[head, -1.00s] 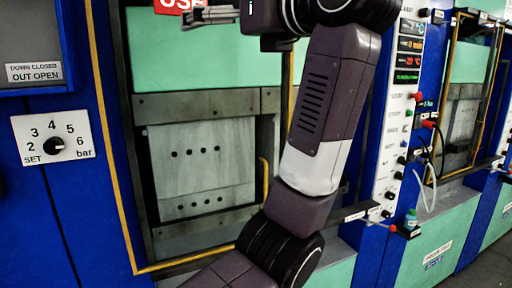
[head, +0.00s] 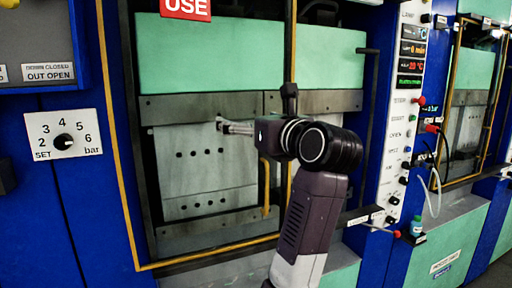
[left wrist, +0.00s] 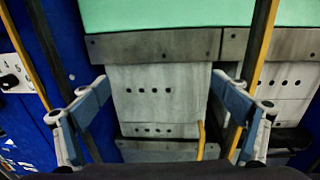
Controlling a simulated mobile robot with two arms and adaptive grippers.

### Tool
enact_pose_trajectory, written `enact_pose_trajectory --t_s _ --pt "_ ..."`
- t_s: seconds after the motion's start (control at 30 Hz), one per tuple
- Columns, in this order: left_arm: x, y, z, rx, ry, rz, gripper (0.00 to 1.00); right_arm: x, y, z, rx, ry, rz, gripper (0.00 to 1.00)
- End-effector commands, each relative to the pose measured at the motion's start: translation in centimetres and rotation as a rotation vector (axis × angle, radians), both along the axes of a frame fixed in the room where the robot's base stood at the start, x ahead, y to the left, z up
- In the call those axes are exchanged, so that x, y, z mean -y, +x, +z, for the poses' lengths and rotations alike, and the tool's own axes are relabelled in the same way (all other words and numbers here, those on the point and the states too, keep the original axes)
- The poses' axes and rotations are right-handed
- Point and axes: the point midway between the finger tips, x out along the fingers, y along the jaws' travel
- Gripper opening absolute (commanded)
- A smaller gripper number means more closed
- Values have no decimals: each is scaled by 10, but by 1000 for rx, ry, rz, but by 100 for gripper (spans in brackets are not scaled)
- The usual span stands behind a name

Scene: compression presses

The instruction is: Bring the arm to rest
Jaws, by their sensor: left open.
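My left gripper (head: 221,125) is held up in front of the press, pointing left in the head view. My dark purple arm rises to it from the bottom. Its jaws look small and side-on there. In the left wrist view the left gripper (left wrist: 158,82) has its two blue-grey fingers spread wide apart, with nothing between them but the press behind. The press's grey metal plate (head: 187,165) with rows of dark holes lies behind the gripper, and it also shows in the left wrist view (left wrist: 148,108). My right gripper is in neither view.
A yellow-edged frame (head: 118,150) surrounds the press opening. A pressure dial (head: 63,141) is on the blue panel at left. A control strip (head: 405,110) with displays and knobs stands at right, with a small bottle (head: 416,226) below it. A second press is farther right.

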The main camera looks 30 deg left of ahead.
Motion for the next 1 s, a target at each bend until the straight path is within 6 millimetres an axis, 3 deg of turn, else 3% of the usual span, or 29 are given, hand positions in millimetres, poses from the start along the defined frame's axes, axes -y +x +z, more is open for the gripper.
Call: enact_pose_trajectory --t_s 0.03,0.2,0.4,0.77,0.9,1.0 --pt "-1 2 -12 -2 -1 -9 92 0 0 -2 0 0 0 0" --pt "0 7 -37 -2 0 -42 92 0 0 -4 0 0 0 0" --pt "0 9 -52 0 0 -61 92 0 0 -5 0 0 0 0" --pt "-7 4 -51 11 82 -38 92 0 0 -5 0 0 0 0" --pt "-14 -13 -37 27 320 23 92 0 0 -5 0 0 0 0" --pt "-5 -28 -24 19 559 65 92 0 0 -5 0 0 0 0"
